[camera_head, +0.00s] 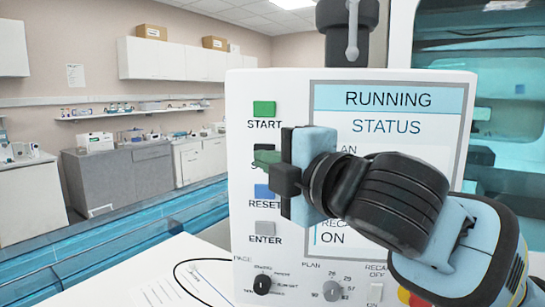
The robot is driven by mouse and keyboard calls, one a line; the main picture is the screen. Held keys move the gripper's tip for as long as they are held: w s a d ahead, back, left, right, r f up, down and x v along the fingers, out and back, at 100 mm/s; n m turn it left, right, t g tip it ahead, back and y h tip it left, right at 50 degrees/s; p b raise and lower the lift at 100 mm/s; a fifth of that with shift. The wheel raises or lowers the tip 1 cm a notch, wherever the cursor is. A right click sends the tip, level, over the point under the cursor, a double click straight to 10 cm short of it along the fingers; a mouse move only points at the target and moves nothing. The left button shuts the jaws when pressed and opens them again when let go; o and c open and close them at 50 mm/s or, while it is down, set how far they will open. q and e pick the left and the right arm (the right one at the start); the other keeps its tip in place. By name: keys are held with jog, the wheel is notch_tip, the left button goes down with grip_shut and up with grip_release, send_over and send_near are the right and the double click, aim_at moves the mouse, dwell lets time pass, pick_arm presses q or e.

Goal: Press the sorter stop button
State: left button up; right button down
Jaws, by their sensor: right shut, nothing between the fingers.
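The sorter's white control panel (245,250) faces me and fills the middle of the head view. A green START button (264,109) is at the top of its left column. Lower down are a blue RESET button (263,191) and a grey ENTER button (264,228). My right gripper (276,167) is shut and empty, in front of this column between START and RESET. It hides the label there; a dark green patch shows at its tip. No button marked STOP is readable, and I cannot tell whether the fingers touch the panel. My left gripper is out of view.
The panel's screen (390,98) reads RUNNING STATUS, partly behind my right arm. Knobs (262,285) sit along the panel's bottom. A white table (150,270) with a sheet and a dark cable is in front, left. A blue track (170,220) runs behind it.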

jog(key=shift+w+d, duration=0.2)
jog(key=shift+w, duration=0.45)
jog(key=shift+w+d, duration=0.15)
jog(key=shift+w, duration=0.5)
